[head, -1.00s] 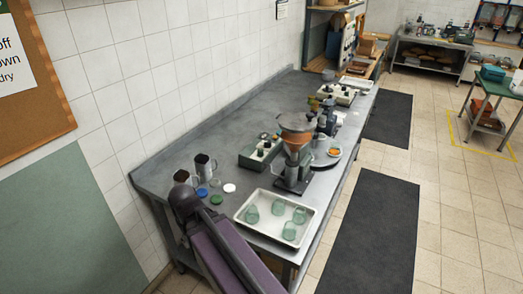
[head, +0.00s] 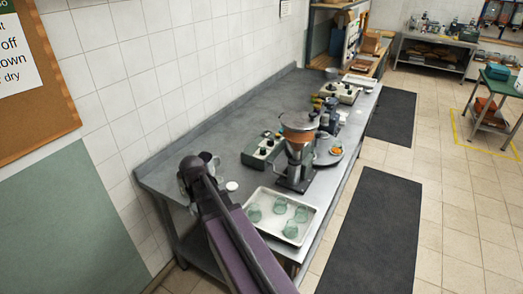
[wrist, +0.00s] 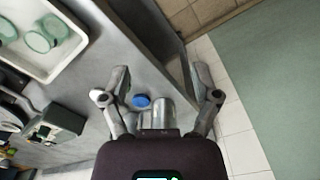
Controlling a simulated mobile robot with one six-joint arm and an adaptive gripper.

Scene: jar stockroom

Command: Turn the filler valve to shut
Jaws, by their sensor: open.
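The filler (head: 298,128) stands on the grey bench in the head view, with a round hopper on top and a dark base. Its valve is too small to make out, so its setting cannot be told. My gripper (wrist: 161,78) is open and empty in the wrist view, over the near left end of the bench and well apart from the filler. A grey metal jug (wrist: 160,112) shows between the finger bases; I cannot tell any contact. My arm hides part of that bench end in the head view.
A white tray (head: 262,221) with several green glass jars lies at the bench's front edge, before the filler. A green control box (head: 262,150) stands left of the filler. A blue lid (wrist: 141,100) lies near the jug.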

